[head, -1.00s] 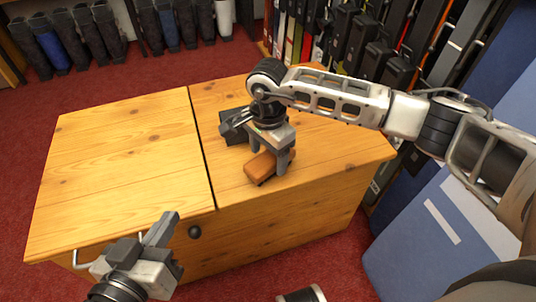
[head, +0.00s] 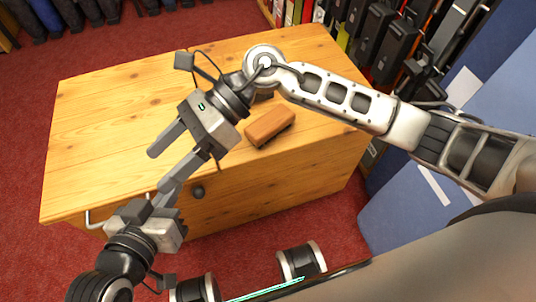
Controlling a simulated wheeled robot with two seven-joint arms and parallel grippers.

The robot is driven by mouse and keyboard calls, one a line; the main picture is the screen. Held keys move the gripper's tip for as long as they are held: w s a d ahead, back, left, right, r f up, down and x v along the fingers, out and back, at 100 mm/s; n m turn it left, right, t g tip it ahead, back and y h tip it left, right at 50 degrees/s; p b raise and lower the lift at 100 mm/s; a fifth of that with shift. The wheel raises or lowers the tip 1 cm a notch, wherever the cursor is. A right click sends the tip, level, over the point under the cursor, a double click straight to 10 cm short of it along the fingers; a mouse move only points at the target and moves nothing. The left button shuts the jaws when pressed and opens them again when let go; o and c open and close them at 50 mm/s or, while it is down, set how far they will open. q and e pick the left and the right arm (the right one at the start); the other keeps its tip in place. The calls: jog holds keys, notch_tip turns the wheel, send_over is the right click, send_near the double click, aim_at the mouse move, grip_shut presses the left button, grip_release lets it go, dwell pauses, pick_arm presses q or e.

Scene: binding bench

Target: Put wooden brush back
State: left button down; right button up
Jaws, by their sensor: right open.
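The wooden brush (head: 270,122) is a brown block with a dark underside. It lies on the right part of the wooden bench top (head: 100,135), near the front edge. My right gripper (head: 172,163) is open and empty, left of the brush and apart from it, with its fingers pointing down-left over the front edge. My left gripper (head: 165,190) is low at the left in front of the bench, close to the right gripper's fingers in the picture. Its fingers are partly overlapped, so its opening is unclear.
A dark object (head: 263,96) behind the brush is mostly hidden by my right arm. The bench front has a round dark knob (head: 197,191) and a metal handle (head: 92,220). Dark cases (head: 375,50) line the back right. The bench top's left part is clear.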

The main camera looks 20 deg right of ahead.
notch_tip(320, 180, up, 9)
jog(key=m+t+y, duration=0.6)
jog(key=m+y, duration=0.3)
jog(key=m, duration=0.4)
jog(key=w+d+f+m+t+h, duration=0.1)
jog(key=w+d+m+t+h, duration=0.2)
jog(key=m+t, duration=0.65)
jog(key=w+d+f+m+t+h, duration=0.15)
jog(key=d+m+t+h, duration=0.35)
jog(key=m, duration=0.7)
jog(key=s+d+f+m+g+h, duration=0.2)
jog(key=s+d+f+m+h, duration=0.1)
jog(key=f+m, duration=0.5)
jog(key=s+d+f+m+g+h, duration=0.2)
jog(key=d+f+m+h, duration=0.2)
jog(key=f+m, duration=0.3)
jog(key=shift+s+f+m+h, duration=0.4)
jog(key=shift+m, duration=0.55)
jog(key=shift+r, duration=0.1)
